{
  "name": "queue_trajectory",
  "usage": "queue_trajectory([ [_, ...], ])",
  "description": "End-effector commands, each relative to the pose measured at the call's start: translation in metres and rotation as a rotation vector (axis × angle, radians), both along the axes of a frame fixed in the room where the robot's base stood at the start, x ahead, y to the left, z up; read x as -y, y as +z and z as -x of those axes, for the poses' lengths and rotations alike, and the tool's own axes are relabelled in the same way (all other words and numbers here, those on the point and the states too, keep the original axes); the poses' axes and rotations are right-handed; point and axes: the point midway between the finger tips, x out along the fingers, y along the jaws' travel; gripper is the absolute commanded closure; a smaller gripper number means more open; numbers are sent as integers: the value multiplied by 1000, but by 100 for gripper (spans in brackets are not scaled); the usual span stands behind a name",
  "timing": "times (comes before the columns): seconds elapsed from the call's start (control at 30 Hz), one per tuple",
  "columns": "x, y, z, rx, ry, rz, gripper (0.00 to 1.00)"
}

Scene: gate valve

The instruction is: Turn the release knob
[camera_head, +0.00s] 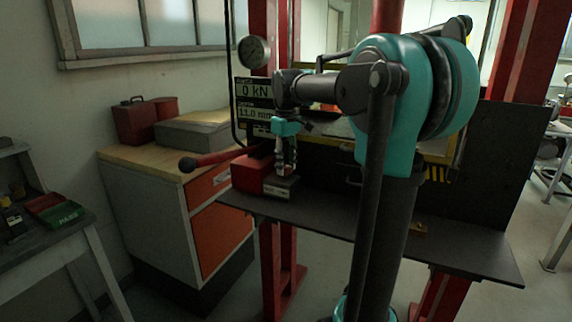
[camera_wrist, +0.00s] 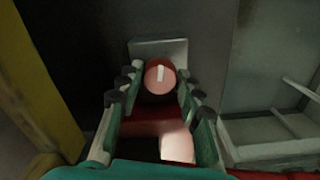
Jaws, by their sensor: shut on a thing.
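The release knob (camera_wrist: 160,77) is a round reddish knob with a white line on its face, between my fingertips in the wrist view. My gripper (camera_wrist: 160,86) is shut on it, with one finger on each side. The line stands nearly upright in that picture. In the head view my gripper (camera_head: 285,163) points down at the front of the red pump block (camera_head: 252,173) on the dark shelf. The knob is hidden there behind the fingers.
A red lever (camera_head: 218,158) with a dark ball end reaches left from the pump. A round gauge (camera_head: 254,51) and a display (camera_head: 254,102) reading 0 kN and 11.0 mm are behind my wrist. A cabinet (camera_head: 150,190) stands left. The shelf (camera_head: 460,245) is mostly clear at right.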

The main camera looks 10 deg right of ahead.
Motion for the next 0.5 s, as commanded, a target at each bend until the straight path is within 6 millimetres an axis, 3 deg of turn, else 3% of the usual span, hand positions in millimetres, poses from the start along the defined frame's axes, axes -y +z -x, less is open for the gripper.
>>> queue_trajectory([
  [0.5, 0, 0, -1, 1, 154, 0, 93],
])
